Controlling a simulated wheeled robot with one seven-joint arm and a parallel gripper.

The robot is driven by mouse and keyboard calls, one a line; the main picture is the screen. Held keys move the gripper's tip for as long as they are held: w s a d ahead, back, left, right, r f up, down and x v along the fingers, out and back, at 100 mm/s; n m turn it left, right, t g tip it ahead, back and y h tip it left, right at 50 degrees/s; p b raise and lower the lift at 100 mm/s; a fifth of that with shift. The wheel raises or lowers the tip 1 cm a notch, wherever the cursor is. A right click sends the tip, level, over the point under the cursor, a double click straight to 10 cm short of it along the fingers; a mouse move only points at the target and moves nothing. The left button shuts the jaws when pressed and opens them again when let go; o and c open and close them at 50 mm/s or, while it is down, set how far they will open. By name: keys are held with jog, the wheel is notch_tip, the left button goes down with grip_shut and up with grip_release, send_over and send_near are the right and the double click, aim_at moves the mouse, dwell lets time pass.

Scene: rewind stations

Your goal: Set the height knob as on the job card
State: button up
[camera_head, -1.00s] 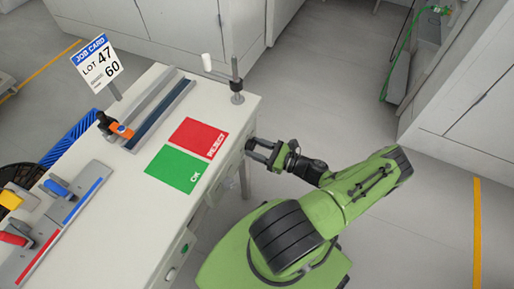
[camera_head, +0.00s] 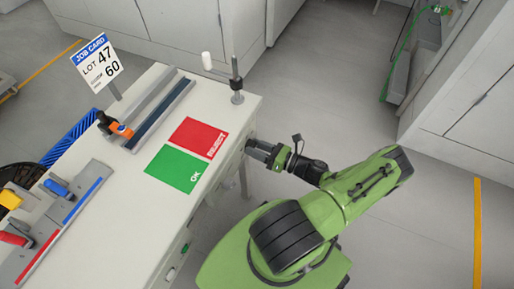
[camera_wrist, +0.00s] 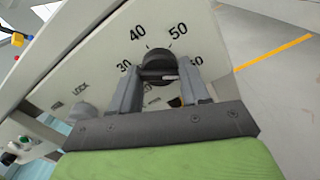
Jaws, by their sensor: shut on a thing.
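The job card (camera_head: 97,62) stands on a post at the table's far left and reads "LOT 47" with "60" below; the small word beside the 60 is too blurred to read. The black height knob (camera_wrist: 158,66) sits on the table's side panel in the wrist view, with 30, 40, 50 and 60 printed around it. My gripper (camera_wrist: 160,85) is shut on the knob, one finger on each side. A pale mark shows on the knob's lower right, but I cannot tell the exact setting. In the head view my gripper (camera_head: 252,148) is at the table's right side and hides the knob.
A grey knob marked LOCK (camera_wrist: 82,112) is left of my gripper on the panel. The table (camera_head: 140,205) holds a green OK mat (camera_head: 176,170), a red mat (camera_head: 198,136), a post with a white handle (camera_head: 236,80) and a slide rail. The floor to the right is clear.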

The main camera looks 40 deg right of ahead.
jog(key=o, duration=1)
jog(key=v, duration=1.5)
jog(key=shift+s+d+p, duration=0.1)
jog(key=shift+s+p, duration=0.25)
jog(key=shift+s, duration=0.05)
